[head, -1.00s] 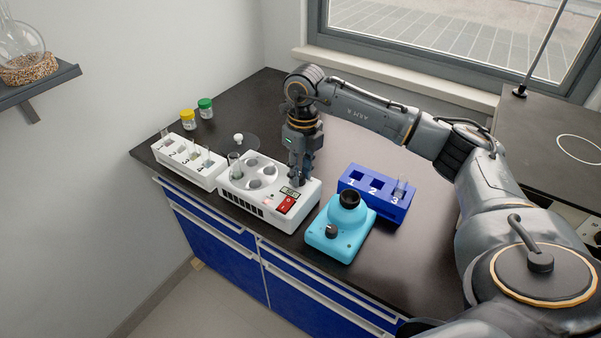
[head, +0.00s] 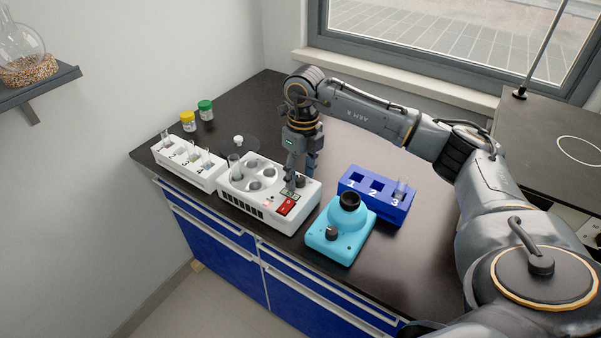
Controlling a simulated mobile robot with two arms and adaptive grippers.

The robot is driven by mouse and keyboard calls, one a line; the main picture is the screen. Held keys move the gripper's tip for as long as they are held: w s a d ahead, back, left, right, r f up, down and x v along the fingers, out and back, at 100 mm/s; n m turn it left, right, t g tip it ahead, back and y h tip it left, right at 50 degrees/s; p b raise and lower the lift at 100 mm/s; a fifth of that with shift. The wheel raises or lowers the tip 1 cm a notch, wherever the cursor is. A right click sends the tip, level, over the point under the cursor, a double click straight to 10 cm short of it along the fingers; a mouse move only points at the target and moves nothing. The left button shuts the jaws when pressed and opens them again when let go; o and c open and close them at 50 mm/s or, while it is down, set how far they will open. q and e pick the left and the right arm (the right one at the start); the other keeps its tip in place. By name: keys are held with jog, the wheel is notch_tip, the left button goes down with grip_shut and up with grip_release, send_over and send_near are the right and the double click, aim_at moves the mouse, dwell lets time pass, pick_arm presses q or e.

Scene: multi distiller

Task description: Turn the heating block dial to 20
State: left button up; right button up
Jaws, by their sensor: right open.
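The white heating block (head: 255,212) stands on the dark bench, with round wells, a red switch (head: 286,206) and a small display. Its dark dial (head: 300,181) shows partly between the fingers of my right gripper (head: 301,176). The gripper points down over the right back part of the block, with its fingers apart on either side of the dial. I cannot tell whether they touch it. The dial's setting and the display reading are too small to read. My left gripper is not in view.
A cyan mixer (head: 342,240) stands close to the block's right, with a blue numbered rack (head: 385,207) behind it. A white numbered rack (head: 190,167) is to the left. Yellow (head: 188,121) and green (head: 206,110) capped jars stand at the back left.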

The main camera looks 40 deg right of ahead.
aim_at(303, 177)
notch_tip(303, 177, up, 12)
jog(key=shift+d, duration=0.3)
jog(key=shift+f, duration=0.1)
dwell(0.6)
